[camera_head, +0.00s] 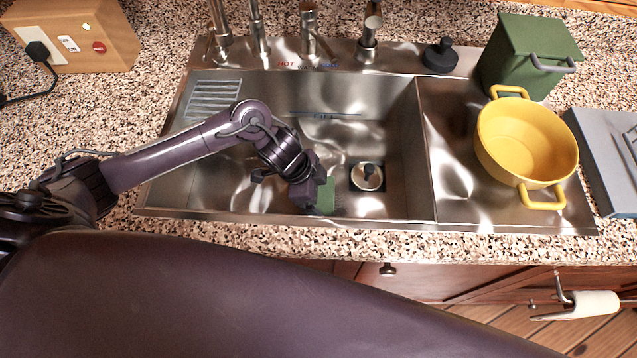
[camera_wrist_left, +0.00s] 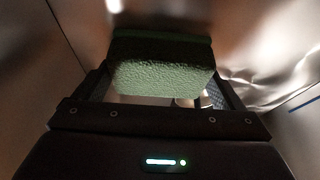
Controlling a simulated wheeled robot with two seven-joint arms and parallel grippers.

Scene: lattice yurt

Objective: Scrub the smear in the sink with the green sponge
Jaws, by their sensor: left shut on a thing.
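The green sponge (camera_head: 326,197) is down in the steel sink basin (camera_head: 390,115), near its front wall. My left gripper (camera_head: 312,196) reaches into the basin and is shut on the sponge. In the left wrist view the sponge (camera_wrist_left: 160,72) sits between the two fingers of my left gripper (camera_wrist_left: 158,92), its pale green face towards the camera. I cannot make out the smear; the gripper and sponge hide part of the basin floor, and reflections cover much of the rest. My right gripper is not in view.
A drain with a strainer (camera_head: 367,176) lies just right of the sponge. Several taps stand along the back rim. A yellow pot (camera_head: 525,140) is on the drainboard at right, with a green canister (camera_head: 525,55) behind it. A wooden socket box (camera_head: 80,35) stands at back left.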

